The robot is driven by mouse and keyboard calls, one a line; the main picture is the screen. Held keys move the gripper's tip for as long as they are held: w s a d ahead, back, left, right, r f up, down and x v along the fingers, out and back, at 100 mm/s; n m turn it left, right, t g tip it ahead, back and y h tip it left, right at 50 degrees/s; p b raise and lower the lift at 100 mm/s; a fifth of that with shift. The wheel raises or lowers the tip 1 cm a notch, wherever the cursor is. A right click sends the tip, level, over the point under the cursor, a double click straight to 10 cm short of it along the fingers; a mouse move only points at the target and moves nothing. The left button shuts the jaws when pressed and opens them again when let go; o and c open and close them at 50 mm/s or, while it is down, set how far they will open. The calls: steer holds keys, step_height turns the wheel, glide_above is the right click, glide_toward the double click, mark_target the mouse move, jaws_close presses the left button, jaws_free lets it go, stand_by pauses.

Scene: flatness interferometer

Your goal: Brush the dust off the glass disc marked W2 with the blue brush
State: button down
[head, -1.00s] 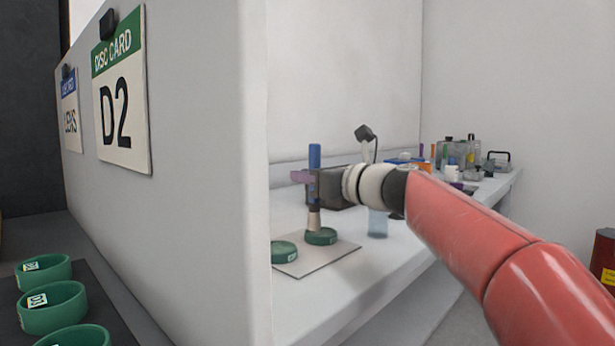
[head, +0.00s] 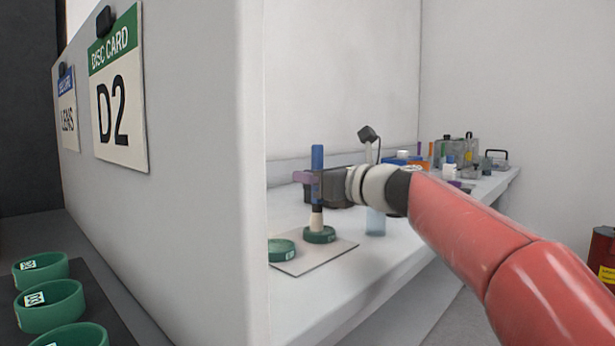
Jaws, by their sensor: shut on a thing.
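My gripper (head: 315,188) is shut on the blue brush (head: 317,158) and holds it upright, bristles down. The brush's pale bristles meet the top of a green round holder (head: 320,236) on a light mat (head: 312,260). A second green holder (head: 281,250) sits to its left on the same mat, partly cut off by the wall panel. I cannot read the marks on these two holders, and the glass and any dust are too small to make out.
A large white panel (head: 200,230) with a D2 disc card (head: 119,95) stands close on the left. Several green holders (head: 50,305) lie on a dark mat at lower left. A clear bluish cup (head: 375,222) stands right of the mat. Bottles and boxes (head: 455,155) crowd the bench's far end.

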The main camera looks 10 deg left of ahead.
steer(key=shift+w+d, duration=0.1)
steer(key=shift+d, duration=0.3)
steer(key=shift+w+d+f, duration=0.1)
steer(key=shift+d, duration=0.15)
steer(key=shift+d, duration=0.1)
steer(key=shift+w+d+p, duration=0.15)
steer(key=shift+p, duration=0.2)
steer(key=shift+r+p, duration=0.55)
steer(key=shift+p, duration=0.1)
steer(key=a, duration=0.1)
steer(key=s+a, duration=0.1)
steer(key=shift+a, duration=0.3)
